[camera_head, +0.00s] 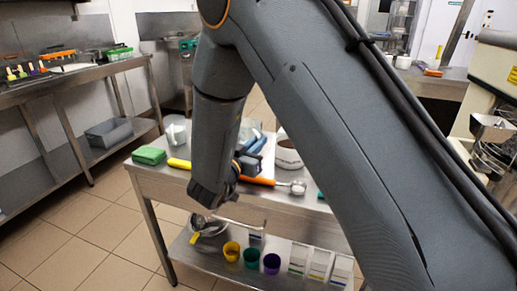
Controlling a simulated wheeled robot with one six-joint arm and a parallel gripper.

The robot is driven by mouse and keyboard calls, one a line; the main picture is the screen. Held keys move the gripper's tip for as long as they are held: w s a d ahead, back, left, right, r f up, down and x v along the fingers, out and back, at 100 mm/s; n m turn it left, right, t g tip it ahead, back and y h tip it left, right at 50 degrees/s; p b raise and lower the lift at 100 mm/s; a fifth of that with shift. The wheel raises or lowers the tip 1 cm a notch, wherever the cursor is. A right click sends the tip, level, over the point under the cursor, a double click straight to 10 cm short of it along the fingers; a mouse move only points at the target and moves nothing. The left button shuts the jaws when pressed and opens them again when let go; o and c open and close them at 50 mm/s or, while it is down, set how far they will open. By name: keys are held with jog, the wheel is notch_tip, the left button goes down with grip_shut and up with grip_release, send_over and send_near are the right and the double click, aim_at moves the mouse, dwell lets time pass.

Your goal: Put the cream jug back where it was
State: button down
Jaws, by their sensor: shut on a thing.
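My gripper (253,147) is partly hidden behind my wrist, over the middle of the steel table (170,181). It points away from the camera and its fingertips do not show clearly. A pale, bluish-white thing (246,128) shows just beyond it, at the jaws. It may be the cream jug, but too little of it shows to be sure. A whitish, translucent container (175,131) stands upright at the table's back left, apart from my gripper. I cannot tell if this is a jug.
A metal bowl (209,232) and coloured cups (251,257) stand on the lower shelf. My arm hides the table's right part.

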jog(key=shift+f, duration=1.05)
jog(key=shift+f, duration=0.1)
jog(key=c, duration=1.9)
grip_release()
jog(key=shift+o, duration=0.2)
jog(key=v, duration=1.2)
jog(key=shift+b, duration=0.4)
